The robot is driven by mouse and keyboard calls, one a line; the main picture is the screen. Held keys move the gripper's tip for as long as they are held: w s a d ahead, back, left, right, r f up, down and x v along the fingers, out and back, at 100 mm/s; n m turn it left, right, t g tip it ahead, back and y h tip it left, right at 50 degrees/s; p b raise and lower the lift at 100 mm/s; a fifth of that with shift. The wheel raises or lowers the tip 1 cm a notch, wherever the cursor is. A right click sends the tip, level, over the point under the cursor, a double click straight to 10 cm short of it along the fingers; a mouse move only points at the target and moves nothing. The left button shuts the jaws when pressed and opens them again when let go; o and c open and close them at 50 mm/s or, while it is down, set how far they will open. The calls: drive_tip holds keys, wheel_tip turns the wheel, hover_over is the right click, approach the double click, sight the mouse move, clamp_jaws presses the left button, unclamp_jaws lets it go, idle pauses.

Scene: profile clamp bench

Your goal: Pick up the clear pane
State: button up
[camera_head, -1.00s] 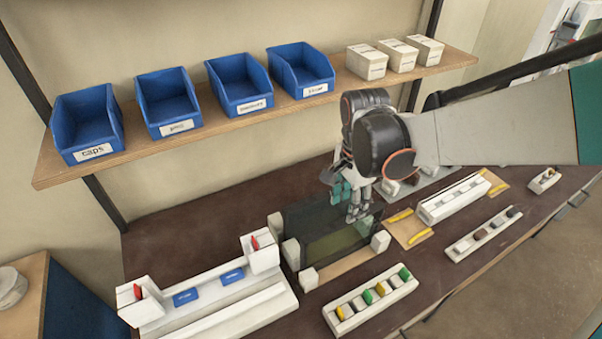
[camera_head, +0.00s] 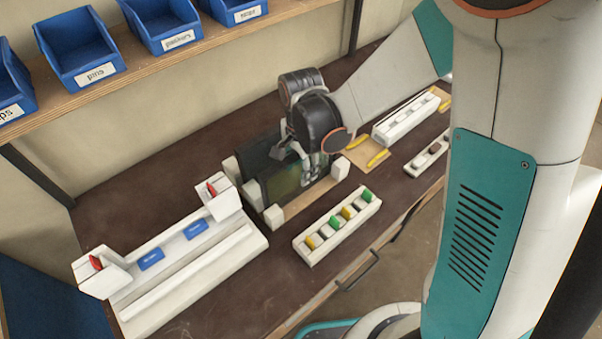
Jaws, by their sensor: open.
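The clear pane (camera_head: 281,188) looks greenish and see-through with a dark edge. It stands in a rack with white corner blocks (camera_head: 273,216), in front of a darker pane (camera_head: 262,152). My gripper (camera_head: 309,172) is open and points down at the right end of the clear pane. Its fingers overlap the pane in this view. I cannot tell whether they touch it or stand on both sides of it. My gripper hides part of the panes' right end.
A long white fixture (camera_head: 190,262) with red-tipped end blocks and blue labels lies left. A white strip of coloured pieces (camera_head: 337,226) lies in front. Yellow pieces (camera_head: 378,157) and another white holder (camera_head: 406,118) lie right. A shelf (camera_head: 180,62) with blue bins overhangs the back.

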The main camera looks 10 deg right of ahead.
drive_tip(key=shift+f, duration=0.35)
drive_tip(key=shift+c, duration=0.5)
clamp_jaws()
drive_tip(key=shift+r, duration=0.15)
